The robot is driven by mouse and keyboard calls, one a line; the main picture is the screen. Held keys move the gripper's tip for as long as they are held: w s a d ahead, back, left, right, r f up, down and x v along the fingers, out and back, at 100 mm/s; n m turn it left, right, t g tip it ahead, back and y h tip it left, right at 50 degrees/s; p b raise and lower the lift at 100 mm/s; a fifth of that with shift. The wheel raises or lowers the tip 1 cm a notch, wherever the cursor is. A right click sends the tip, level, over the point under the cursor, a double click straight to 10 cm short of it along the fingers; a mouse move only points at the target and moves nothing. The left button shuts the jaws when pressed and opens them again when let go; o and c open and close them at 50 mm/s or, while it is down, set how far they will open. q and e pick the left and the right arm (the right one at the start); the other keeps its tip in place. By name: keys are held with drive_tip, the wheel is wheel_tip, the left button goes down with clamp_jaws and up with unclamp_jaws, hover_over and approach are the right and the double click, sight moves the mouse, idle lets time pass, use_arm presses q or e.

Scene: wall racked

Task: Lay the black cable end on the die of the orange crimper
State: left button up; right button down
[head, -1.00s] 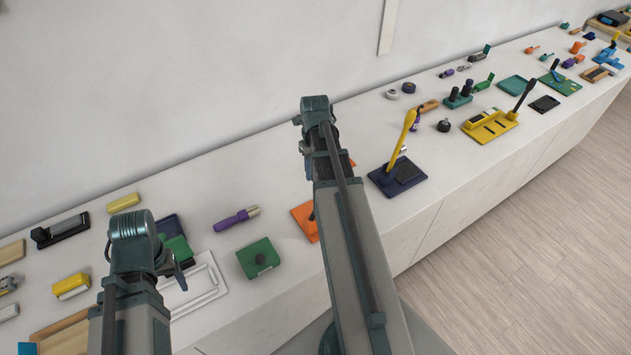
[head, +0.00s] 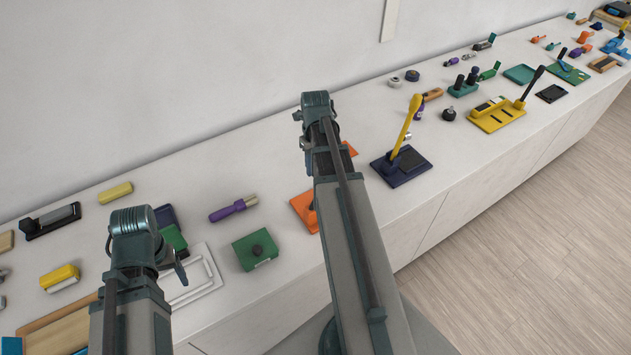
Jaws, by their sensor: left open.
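An orange base plate (head: 303,208), likely the orange crimper, lies on the bench mid-view. My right arm hides most of it, including any die; another orange piece (head: 348,150) shows past the arm's far side. I cannot make out a black cable end. My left gripper (head: 181,271) is at the lower left, mostly behind its own wrist, over a white tray frame. It is open, and nothing shows in it. It is well left of the orange plate. My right gripper (head: 304,143) barely shows beside its wrist, so its jaws cannot be read.
A navy base with a yellow lever (head: 400,166) stands right of my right arm. A yellow press (head: 497,114) is farther along. A wall backs the bench.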

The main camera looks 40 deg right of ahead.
use_arm(q)
drive_tip(key=shift+f+b, duration=1.9)
drive_tip(key=shift+f, duration=0.45)
use_arm(e)
drive_tip(key=shift+f, duration=2.35)
use_arm(q)
wheel_tip(320, 180, down, 8)
drive_tip(key=b, duration=0.7)
drive_tip(key=shift+r+b, duration=0.1)
drive_tip(key=shift+b, duration=0.3)
use_arm(e)
wheel_tip(320, 180, down, 8)
drive_tip(key=shift+r, duration=0.1)
use_arm(q)
drive_tip(key=shift+f+b, duration=0.55)
use_arm(e)
drive_tip(key=shift+f, duration=0.55)
drive_tip(key=shift+c, duration=2.1)
unclamp_jaws()
use_arm(q)
drive_tip(key=shift+r, duration=0.15)
use_arm(e)
drive_tip(key=shift+r, duration=0.1)
wheel_tip(320, 180, up, 14)
drive_tip(key=p, duration=1.4)
use_arm(q)
wheel_tip(320, 180, up, 14)
drive_tip(key=shift+f, duration=0.2)
